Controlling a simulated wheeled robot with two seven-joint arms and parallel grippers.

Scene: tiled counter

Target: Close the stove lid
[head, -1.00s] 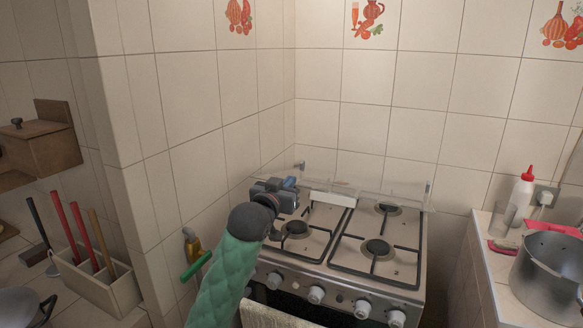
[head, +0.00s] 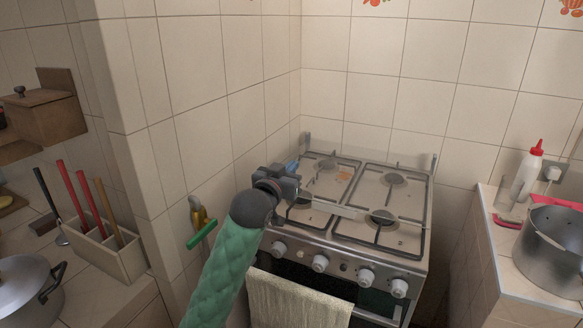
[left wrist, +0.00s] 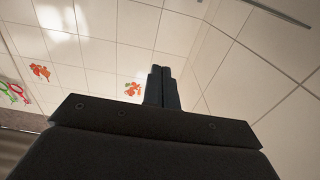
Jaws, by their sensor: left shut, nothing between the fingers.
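The stove (head: 345,262) stands in the corner, with several burners and black grates on top. Its lid (head: 345,211) is a see-through panel with a pale front edge, lying low and tilted over the burners. Whether it touches the grates I cannot tell. My left gripper (head: 291,170) is at the lid's left side, above the left burners. It is shut and empty; contact with the lid is unclear. In the left wrist view its closed fingers (left wrist: 161,88) point toward the tiled wall. My right gripper is not in view.
A towel (head: 297,300) hangs on the oven front. A counter at right holds a metal pot (head: 553,250) and a white bottle (head: 525,172). A utensil holder (head: 108,250) and a lidded pot (head: 28,285) stand at left. The tiled wall is close on the stove's left.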

